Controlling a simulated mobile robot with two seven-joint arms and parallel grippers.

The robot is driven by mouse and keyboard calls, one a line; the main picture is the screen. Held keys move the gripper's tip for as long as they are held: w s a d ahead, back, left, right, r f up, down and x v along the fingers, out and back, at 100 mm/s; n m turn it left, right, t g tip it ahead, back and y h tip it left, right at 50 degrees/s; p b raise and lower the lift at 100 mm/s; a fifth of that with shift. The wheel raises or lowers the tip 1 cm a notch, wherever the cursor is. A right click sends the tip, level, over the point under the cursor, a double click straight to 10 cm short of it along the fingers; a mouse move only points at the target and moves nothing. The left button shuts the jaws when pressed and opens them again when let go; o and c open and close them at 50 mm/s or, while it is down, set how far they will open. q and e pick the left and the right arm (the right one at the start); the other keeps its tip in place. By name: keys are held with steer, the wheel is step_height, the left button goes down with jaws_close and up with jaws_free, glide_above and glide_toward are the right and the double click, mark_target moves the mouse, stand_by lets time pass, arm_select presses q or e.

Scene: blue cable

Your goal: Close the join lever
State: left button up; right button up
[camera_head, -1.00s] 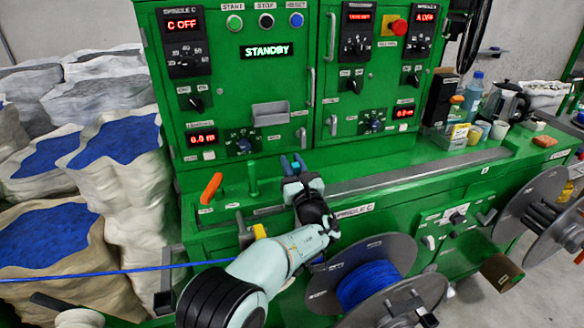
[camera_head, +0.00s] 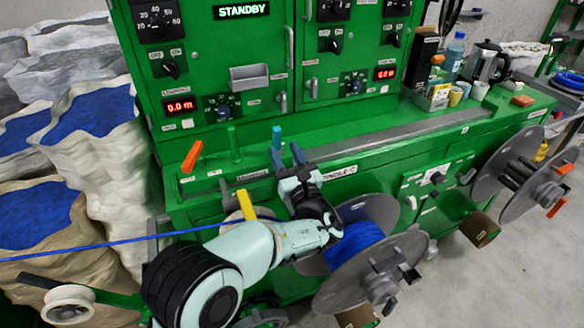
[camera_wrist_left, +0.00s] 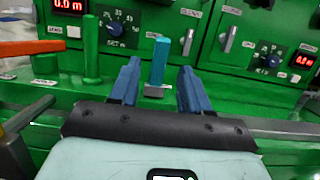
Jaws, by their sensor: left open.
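I cannot read which is the join lever. My left gripper (camera_head: 286,152) is in front of the light-blue lever, with its dark-blue fingers apart. In the left wrist view, the light-blue lever (camera_wrist_left: 159,60) shows upright in the gap between the fingertips of my left gripper (camera_wrist_left: 160,68). No contact is visible, and I cannot tell how deep the lever is between the fingers. My right gripper is out of view.
A blue cable (camera_head: 110,243) runs from the left behind my left arm. A yellow lever or block (camera_head: 249,206) stands close to that arm. A reel of blue cable (camera_head: 358,243) is on the machine front. The control panel (camera_head: 265,50) rises behind the ledge.

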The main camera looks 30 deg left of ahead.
arm_select(q)
steer(key=shift+v, duration=2.3)
steer(key=g+h+p, duration=0.2)
steer(key=p, duration=0.5)
glide_toward(278, 134)
steer(key=p+x, duration=0.2)
steer(key=x, duration=1)
steer(key=shift+w+a+p, duration=0.1)
steer(key=shift+w+p, duration=0.05)
steer(key=shift+p, duration=0.2)
jaws_close()
